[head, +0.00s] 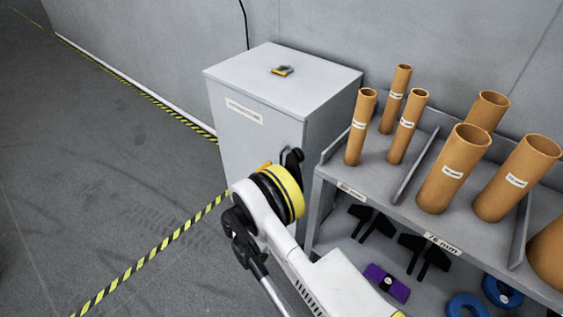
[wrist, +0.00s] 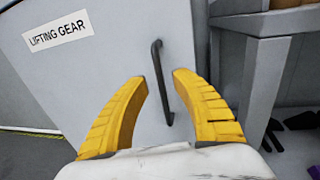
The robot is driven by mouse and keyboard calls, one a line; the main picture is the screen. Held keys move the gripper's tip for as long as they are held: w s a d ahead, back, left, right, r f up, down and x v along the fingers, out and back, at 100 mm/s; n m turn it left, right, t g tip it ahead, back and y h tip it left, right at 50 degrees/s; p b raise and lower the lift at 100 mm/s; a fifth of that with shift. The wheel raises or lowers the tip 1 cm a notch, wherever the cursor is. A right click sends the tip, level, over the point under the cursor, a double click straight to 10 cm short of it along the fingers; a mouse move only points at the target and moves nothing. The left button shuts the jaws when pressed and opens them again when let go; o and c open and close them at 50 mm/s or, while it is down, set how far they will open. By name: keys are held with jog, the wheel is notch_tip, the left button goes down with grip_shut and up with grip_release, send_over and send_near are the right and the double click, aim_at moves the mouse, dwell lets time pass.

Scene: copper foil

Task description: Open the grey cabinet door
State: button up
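The grey cabinet (head: 290,88) stands against the wall in the head view, with a small item on its top. Its door (wrist: 110,65) looks shut and carries a "LIFTING GEAR" label (wrist: 59,30) in the wrist view. A black vertical bar handle (wrist: 161,85) is on the door's right side. My gripper (wrist: 158,80) has its two yellow fingers spread apart, with the handle in line between the tips in the wrist view. I cannot tell whether the fingers touch the handle or door. In the head view my arm hides the lower part of the door and the fingers.
A grey shelf unit (head: 403,208) with several brown cardboard tubes (head: 453,168) stands close on the cabinet's right. Black clamps, a purple item (head: 387,283) and blue rings (head: 466,305) lie on its lower level. The floor left of the cabinet is clear, crossed by yellow-black tape (head: 150,254).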

jog(key=shift+b+x, duration=0.55)
jog(key=shift+x, duration=1.75)
jog(key=shift+a, duration=0.1)
grip_shut()
